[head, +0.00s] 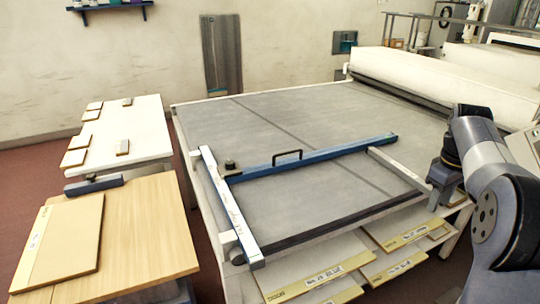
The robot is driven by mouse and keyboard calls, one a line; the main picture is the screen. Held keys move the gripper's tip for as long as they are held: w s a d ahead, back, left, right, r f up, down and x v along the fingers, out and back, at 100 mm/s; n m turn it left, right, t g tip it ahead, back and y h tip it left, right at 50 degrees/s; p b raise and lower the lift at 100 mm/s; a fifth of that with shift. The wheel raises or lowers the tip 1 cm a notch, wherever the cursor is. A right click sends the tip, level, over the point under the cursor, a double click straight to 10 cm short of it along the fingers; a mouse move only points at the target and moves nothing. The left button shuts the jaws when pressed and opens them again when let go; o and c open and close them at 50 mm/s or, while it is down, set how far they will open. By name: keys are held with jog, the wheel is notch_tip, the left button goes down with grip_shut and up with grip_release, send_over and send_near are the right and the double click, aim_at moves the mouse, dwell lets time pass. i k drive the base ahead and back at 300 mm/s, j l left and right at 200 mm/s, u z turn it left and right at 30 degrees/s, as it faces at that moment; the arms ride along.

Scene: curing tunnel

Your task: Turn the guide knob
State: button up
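A small black knob (230,165) stands upright at the corner where a blue bar (310,157) meets a white-and-blue side rail (230,208) on the grey table. I take it to be the guide knob; its turn angle is too small to read. My arm comes in from the right edge. Its end, with my gripper (440,190), hangs near the table's right front edge, far to the right of the knob and not touching it. The fingers are not clear, so I cannot tell whether they are open or shut.
The blue bar carries a black handle (287,155). A white strip (398,168) lies toward the right. Labelled boards (318,278) sit below the table's front edge. A wooden side table (145,225) stands at left. A large white roller (440,85) spans the back right. The grey surface is mostly clear.

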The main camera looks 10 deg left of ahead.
aim_at(230, 164)
jog(key=i+j+u, duration=0.1)
jog(key=i+j, duration=0.2)
jog(key=i, duration=0.2)
jog(key=i+j, duration=0.3)
jog(key=i, duration=0.25)
jog(key=u, duration=1.55)
